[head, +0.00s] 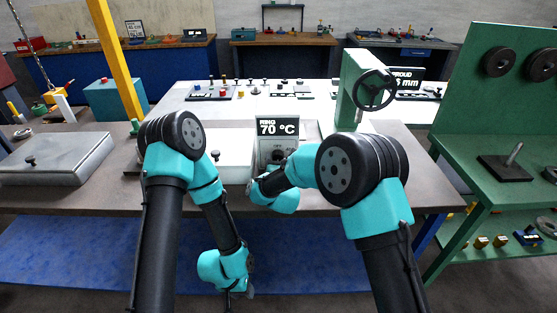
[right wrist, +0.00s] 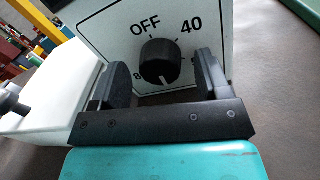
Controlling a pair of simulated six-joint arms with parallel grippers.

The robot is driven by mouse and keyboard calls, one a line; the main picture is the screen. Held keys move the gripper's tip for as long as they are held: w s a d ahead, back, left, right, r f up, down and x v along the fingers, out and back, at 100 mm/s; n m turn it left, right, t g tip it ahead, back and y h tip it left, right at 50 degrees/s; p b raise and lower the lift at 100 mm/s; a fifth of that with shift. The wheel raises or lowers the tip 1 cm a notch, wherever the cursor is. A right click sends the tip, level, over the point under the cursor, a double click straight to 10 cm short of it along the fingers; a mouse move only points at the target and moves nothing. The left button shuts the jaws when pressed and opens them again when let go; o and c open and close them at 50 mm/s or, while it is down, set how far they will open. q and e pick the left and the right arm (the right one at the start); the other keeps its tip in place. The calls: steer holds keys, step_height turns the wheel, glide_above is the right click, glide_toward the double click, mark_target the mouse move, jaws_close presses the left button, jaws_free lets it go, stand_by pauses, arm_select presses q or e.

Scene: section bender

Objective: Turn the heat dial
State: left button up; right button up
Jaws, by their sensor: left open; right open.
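The heat dial (right wrist: 160,62) is a black round knob on a white panel (right wrist: 105,40) marked OFF and 40, with other marks partly hidden. A small pale mark shows low on the knob. In the head view the dial (head: 277,156) sits under a sign (head: 277,127) reading "RING 70 °C". My right gripper (right wrist: 163,80) is open, with one finger on each side of the knob; gaps show between knob and fingers. In the head view its tip (head: 254,185) is close in front of the panel. My left gripper (head: 238,294) is open and hangs low in front of the bench.
A green post with a black handwheel (head: 374,90) stands right of the dial box. A white block (head: 232,150) stands to its left. A grey lidded case (head: 57,158) lies on the bench at left. A green rack (head: 500,140) stands at right.

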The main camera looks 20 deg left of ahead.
steer(key=shift+w+a, duration=0.1)
steer(key=shift+w, duration=0.2)
steer(key=shift+c, duration=0.3)
steer(key=c, duration=0.9)
steer(key=shift+o, duration=0.2)
